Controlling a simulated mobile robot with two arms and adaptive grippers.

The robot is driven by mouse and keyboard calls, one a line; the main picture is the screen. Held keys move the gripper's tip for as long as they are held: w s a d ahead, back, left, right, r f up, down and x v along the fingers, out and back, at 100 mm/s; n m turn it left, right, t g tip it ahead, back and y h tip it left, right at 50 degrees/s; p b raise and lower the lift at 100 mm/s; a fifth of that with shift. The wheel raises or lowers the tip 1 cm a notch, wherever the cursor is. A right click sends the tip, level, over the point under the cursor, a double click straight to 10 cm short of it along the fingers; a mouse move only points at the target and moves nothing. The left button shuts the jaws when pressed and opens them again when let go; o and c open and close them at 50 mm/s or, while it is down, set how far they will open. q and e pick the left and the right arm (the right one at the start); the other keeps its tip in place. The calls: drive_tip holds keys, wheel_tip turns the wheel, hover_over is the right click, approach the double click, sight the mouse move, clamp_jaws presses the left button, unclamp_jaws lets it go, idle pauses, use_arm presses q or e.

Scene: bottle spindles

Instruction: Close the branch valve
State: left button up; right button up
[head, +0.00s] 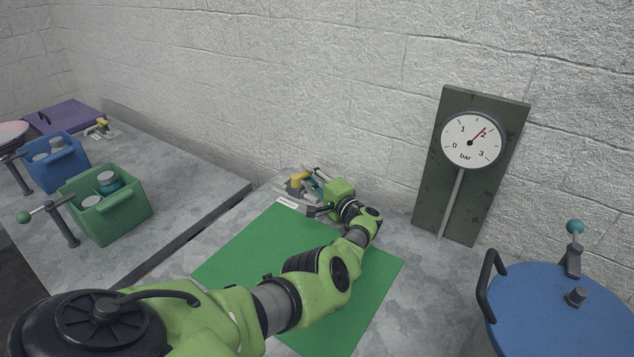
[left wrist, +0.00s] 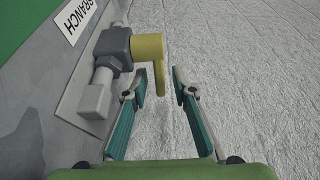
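The branch valve is a grey pipe fitting (left wrist: 112,47) with a yellow handle (left wrist: 150,50), beside a white BRANCH label (left wrist: 76,16) in the left wrist view. In the head view its yellow handle (head: 297,180) shows at the far end of the green mat, by the wall. My left gripper (left wrist: 160,82) is open, with teal fingers. The bent-down end of the yellow handle appears between its fingertips, nearer the left finger; I cannot tell whether they touch. In the head view my left gripper (head: 316,190) is partly hidden by its wrist. My right gripper is not in view.
A gauge (head: 472,140) on a dark board reads near 2 bar. A blue round lid (head: 545,310) stands at the right. Green (head: 125,212) and blue (head: 62,165) crates stand on the left bench, with another yellow-handled fitting (head: 102,124) behind. The green mat (head: 365,290) is clear beneath my arm.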

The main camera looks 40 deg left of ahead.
use_arm(q)
drive_tip(key=shift+v, duration=3.45)
drive_tip(key=shift+o, duration=0.4)
